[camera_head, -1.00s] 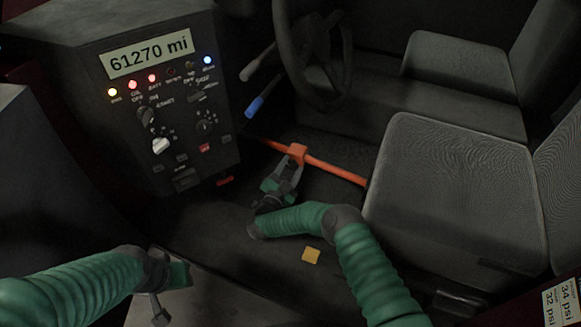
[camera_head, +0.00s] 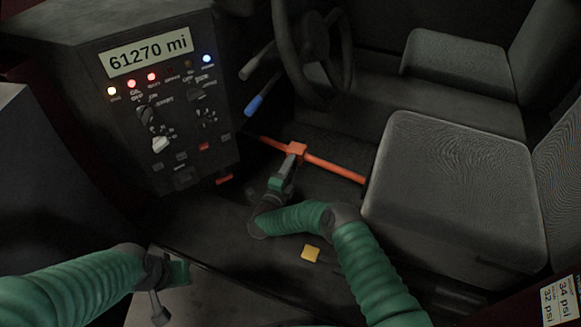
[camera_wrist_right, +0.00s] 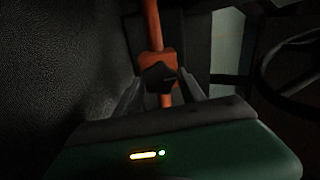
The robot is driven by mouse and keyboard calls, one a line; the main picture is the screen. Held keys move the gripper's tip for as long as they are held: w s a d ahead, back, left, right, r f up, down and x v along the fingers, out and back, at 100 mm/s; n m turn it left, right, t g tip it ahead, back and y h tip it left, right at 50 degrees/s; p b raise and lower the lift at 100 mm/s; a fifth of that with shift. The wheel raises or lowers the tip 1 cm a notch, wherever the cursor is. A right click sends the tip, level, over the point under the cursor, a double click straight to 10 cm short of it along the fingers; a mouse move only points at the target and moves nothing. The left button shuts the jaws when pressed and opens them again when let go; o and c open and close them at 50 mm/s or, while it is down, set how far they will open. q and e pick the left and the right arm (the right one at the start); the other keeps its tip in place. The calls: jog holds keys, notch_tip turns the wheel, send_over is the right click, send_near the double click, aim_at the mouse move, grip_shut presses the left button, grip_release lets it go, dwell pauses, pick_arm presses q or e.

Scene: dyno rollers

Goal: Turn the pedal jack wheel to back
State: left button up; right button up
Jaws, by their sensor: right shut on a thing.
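The pedal jack is an orange bar (camera_head: 335,171) with an orange block (camera_head: 297,149) on it, in the footwell below the steering wheel. In the right wrist view the jack's dark, lobed wheel (camera_wrist_right: 158,76) sits on the front of the orange block (camera_wrist_right: 153,57). My right gripper (camera_head: 291,162) reaches the block, and its fingers (camera_wrist_right: 159,88) are shut on the wheel, one on each side. In the head view the gripper hides the wheel. My left gripper (camera_head: 160,302) is at the lower left, away from the jack; its jaws are unclear.
A control panel (camera_head: 165,110) with a display, lights and knobs stands left of the jack. The steering wheel (camera_head: 318,60) is above, with a blue-tipped lever (camera_head: 262,95) beside it. A grey seat (camera_head: 455,185) is on the right. A small yellow block (camera_head: 311,254) lies near my right forearm.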

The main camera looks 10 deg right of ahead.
jog(key=shift+s+f+m, duration=0.15)
jog(key=shift+f+m, duration=0.2)
jog(key=shift+m, duration=0.25)
jog(key=o, duration=1.2)
jog(key=shift+c, duration=0.2)
jog(key=shift+o, duration=1)
jog(key=shift+r, duration=0.15)
jog(key=p+v, duration=0.5)
jog(key=v, duration=1.1)
jog(key=shift+s+a, duration=0.3)
